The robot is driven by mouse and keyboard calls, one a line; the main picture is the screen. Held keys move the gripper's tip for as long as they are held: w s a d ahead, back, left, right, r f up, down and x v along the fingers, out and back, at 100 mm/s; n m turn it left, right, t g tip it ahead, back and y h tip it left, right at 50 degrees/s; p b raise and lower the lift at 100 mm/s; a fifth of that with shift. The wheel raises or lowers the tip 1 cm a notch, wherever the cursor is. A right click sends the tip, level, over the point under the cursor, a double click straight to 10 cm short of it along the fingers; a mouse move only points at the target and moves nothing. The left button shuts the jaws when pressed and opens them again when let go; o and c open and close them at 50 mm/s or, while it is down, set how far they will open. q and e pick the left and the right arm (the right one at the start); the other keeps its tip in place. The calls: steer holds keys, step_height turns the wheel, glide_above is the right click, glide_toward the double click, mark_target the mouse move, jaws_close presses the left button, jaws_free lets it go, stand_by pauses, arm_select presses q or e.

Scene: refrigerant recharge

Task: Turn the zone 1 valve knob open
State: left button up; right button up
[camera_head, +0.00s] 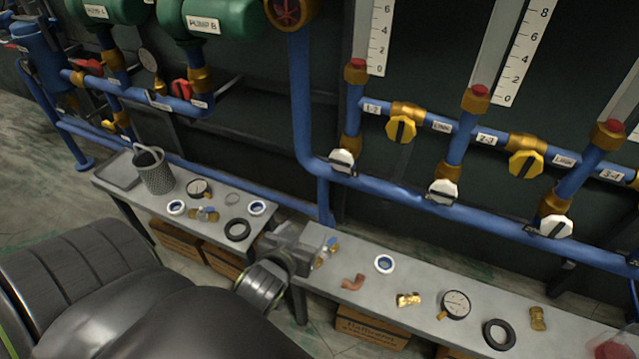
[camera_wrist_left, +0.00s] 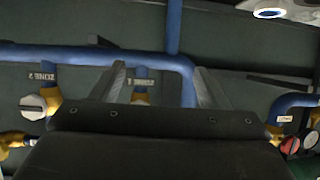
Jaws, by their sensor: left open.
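The zone 1 valve knob (camera_head: 341,160) appears to be the leftmost white knob on the lower blue pipe in the head view, with a dark bar across it. My left gripper (camera_head: 297,238) is below and left of it, over the gap between the two benches. In the left wrist view, which looks upside down, my left gripper (camera_wrist_left: 160,78) is open and empty, its two fingers apart. The zone 1 label (camera_wrist_left: 142,83) shows between them, and the knob there is mostly hidden behind my gripper body. My right gripper is not in view.
More white knobs (camera_head: 443,192) and yellow knobs (camera_head: 401,129) sit along the pipes to the right. The right bench (camera_head: 410,282) holds loose fittings, a gauge (camera_head: 455,304) and rings. The left bench (camera_head: 120,195) holds a mesh cup (camera_head: 155,174). Boxes stand underneath.

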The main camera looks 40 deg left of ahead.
mark_target(341, 163)
arm_select(q)
steer(key=w+d+r+t, duration=0.1)
steer(key=w+r+t, duration=0.4)
steer(key=r, duration=0.4)
steer(key=shift+m, duration=0.4)
steer(key=b+x, duration=0.2)
steer(key=x, duration=0.7)
steer(key=shift+w+a+r, duration=0.15)
steer(key=shift+w, duration=0.1)
steer(key=shift+s, duration=0.1)
steer(key=shift+c, duration=1.2)
steer(key=c, duration=0.7)
steer(key=shift+n, duration=0.4)
steer(key=shift+n+b, duration=0.7)
steer(key=shift+n, duration=1.2)
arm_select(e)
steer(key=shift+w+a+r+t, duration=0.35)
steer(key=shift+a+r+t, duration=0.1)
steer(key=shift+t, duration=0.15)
